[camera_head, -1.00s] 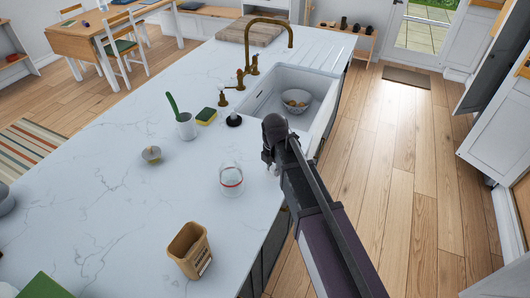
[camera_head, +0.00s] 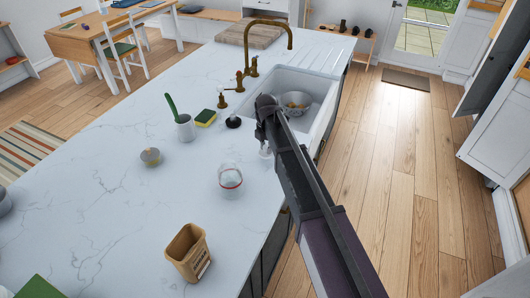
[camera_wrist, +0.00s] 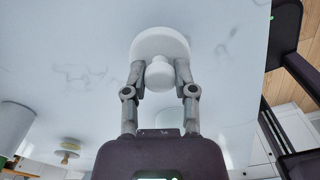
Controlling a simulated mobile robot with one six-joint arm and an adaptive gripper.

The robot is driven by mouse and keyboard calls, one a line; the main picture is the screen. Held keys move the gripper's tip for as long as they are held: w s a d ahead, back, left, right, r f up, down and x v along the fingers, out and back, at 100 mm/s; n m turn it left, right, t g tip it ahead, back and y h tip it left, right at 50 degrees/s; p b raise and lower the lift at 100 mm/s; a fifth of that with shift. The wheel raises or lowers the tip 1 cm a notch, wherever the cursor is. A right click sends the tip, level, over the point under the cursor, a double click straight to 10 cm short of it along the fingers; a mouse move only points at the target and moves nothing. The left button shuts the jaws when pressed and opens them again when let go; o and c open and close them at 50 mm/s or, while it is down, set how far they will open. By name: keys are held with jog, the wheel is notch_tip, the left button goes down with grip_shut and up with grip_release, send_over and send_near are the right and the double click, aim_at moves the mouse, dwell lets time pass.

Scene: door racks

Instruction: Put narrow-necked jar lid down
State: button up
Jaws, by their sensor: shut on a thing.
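The narrow-necked jar lid is a white round disc with a knob (camera_wrist: 160,73). In the wrist view, both fingers of my gripper (camera_wrist: 160,80) are closed around the knob. In the head view, my gripper (camera_head: 264,140) is over the counter edge beside the sink, with a small white part of the lid (camera_head: 266,151) showing below it. I cannot tell whether the lid touches the counter. A clear glass jar with a red band (camera_head: 230,178) stands on the counter left of and nearer than my gripper.
The white marble counter (camera_head: 110,200) has free room at the left. On it are a cup with a green brush (camera_head: 186,130), a sponge (camera_head: 206,117), a small grey-and-yellow item (camera_head: 150,157) and a brown container (camera_head: 187,252). The sink (camera_head: 320,90) holds a bowl (camera_head: 296,103).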

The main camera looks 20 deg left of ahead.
aim_at(266, 151)
jog(key=shift+w+a, duration=0.35)
jog(key=shift+w, duration=0.25)
notch_tip(266, 151, down, 4)
jog(key=b, duration=0.3)
jog(key=shift+r+b, duration=0.15)
jog(key=shift+b, duration=0.2)
jog(key=o, duration=0.9)
jog(key=shift+o, duration=0.2)
jog(key=shift+r, duration=0.1)
notch_tip(266, 151, up, 12)
jog(key=p, duration=1.2)
